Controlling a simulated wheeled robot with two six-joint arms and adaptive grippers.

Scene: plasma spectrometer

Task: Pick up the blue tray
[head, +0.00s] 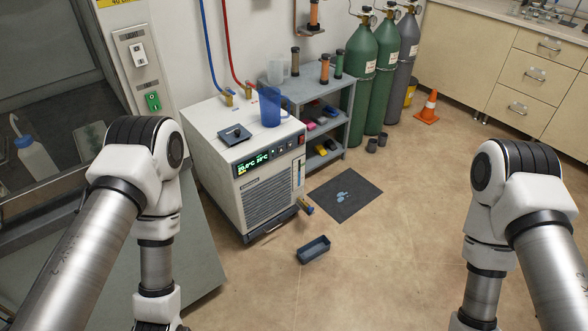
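The blue tray (314,250) is a small, dark blue-grey open box. It lies on the tan floor in front of the chiller unit, in the lower middle of the head view, and looks empty. Both of my arms show, one at the left and one at the right, with the tray in the gap between them. Both arms run down out of the bottom of the picture, so neither gripper is visible. Nothing is seen touching the tray.
A white chiller (265,190) carries a blue jug (270,108). A dark mat (345,196) with a small wet patch lies behind the tray. A grey shelf cart (312,92), green gas cylinders (360,75) and an orange cone (428,108) stand behind. Floor right of the tray is clear.

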